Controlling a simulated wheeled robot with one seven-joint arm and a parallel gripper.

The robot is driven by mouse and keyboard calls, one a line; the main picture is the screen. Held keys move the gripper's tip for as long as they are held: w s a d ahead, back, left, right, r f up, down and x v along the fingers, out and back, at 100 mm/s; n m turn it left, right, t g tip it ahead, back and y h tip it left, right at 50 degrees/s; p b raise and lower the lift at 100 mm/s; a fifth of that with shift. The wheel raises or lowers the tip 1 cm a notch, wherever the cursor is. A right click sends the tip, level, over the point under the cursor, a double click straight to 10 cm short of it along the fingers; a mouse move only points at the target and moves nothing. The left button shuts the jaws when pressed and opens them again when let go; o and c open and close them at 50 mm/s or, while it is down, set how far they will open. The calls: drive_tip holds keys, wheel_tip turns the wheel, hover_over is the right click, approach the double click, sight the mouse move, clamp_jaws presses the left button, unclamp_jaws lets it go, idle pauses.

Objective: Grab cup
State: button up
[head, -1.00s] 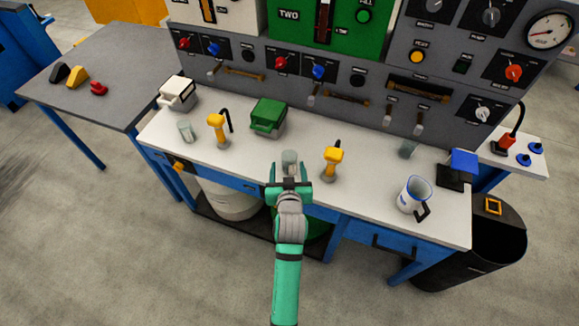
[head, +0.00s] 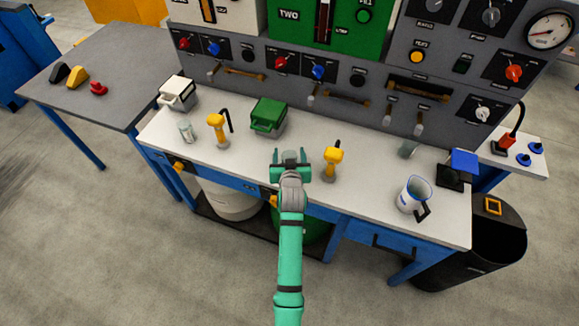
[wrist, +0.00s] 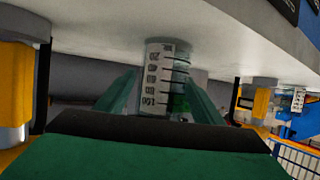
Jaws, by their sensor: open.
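A clear measuring cup with a white graduated scale (wrist: 165,78) stands on the counter, which appears upside down at the top of the wrist view. My open gripper (head: 290,156) has one finger on each side of it; the wrist view shows the cup between the green fingers (wrist: 162,100). I cannot tell whether either finger touches it. In the head view the cup is mostly hidden by my gripper. A similar clear cup (head: 186,131) stands at the counter's left, and another clear one (head: 406,149) at the right back.
Yellow-handled fixtures stand left (head: 217,128) and right (head: 333,162) of my gripper. A green box (head: 268,116) is behind, left. A white jug (head: 414,194) stands at the right. The grey control panel (head: 350,105) closes off the back. The counter's front left is clear.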

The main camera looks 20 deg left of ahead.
drive_tip(key=c, duration=1.1)
drive_tip(key=shift+c, duration=0.2)
drive_tip(key=shift+r, duration=0.1)
